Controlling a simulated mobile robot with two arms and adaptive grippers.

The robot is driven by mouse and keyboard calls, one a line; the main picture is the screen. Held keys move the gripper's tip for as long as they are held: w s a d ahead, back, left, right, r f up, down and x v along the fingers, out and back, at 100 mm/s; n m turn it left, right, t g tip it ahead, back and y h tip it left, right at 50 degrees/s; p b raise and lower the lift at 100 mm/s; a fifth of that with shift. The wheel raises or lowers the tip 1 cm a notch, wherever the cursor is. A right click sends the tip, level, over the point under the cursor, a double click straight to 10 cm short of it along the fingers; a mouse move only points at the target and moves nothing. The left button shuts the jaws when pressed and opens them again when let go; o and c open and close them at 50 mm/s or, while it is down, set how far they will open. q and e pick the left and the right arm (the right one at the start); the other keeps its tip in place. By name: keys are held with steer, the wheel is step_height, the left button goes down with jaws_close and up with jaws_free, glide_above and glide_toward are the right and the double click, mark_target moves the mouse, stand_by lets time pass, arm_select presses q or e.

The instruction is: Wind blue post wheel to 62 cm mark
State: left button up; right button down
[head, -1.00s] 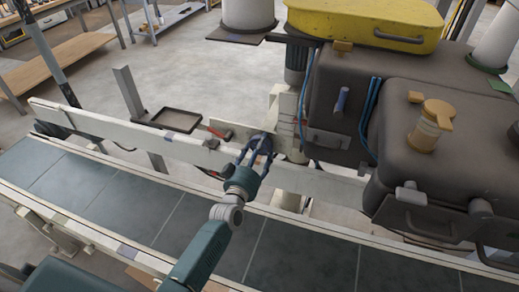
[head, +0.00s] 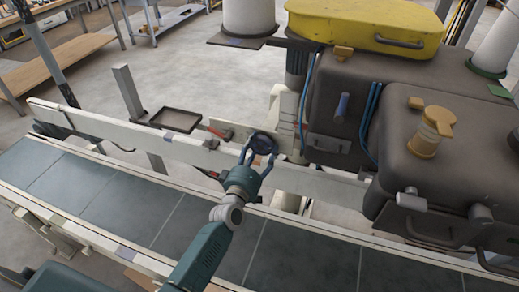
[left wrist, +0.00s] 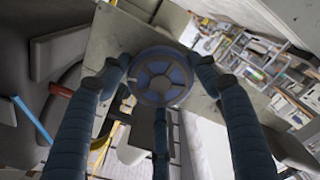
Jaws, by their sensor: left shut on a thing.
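The blue post wheel (head: 262,143) is a small spoked handwheel beside the post (head: 284,112), just behind the conveyor's far rail. Marks on the post are too small to read. My right gripper is not in view.
The conveyor belt (head: 110,195) runs across the front, with a pale side rail (head: 85,122) behind it. A red-handled lever (head: 217,132) is just left of the wheel. A large dark machine body (head: 335,105) with blue hoses stands to the right. A small dark tray (head: 176,119) sits behind the rail.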

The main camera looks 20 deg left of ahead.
arm_select(q)
steer(key=shift+s+d+f, duration=0.15)
steer(key=shift+d+f, duration=0.2)
steer(key=shift+f, duration=0.2)
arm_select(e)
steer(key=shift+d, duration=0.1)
arm_select(q)
steer(key=o, duration=1.1)
steer(key=shift+d, duration=0.1)
steer(key=shift+o, duration=0.2)
steer(key=shift+r, duration=0.1)
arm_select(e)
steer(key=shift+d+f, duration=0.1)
arm_select(q)
steer(key=shift+a+r, duration=0.2)
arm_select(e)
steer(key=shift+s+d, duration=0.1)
arm_select(q)
steer(key=s, duration=1.1)
steer(key=shift+s+a, duration=0.15)
steer(key=shift+s, duration=0.25)
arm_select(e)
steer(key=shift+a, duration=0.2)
arm_select(q)
steer(key=shift+f, duration=0.1)
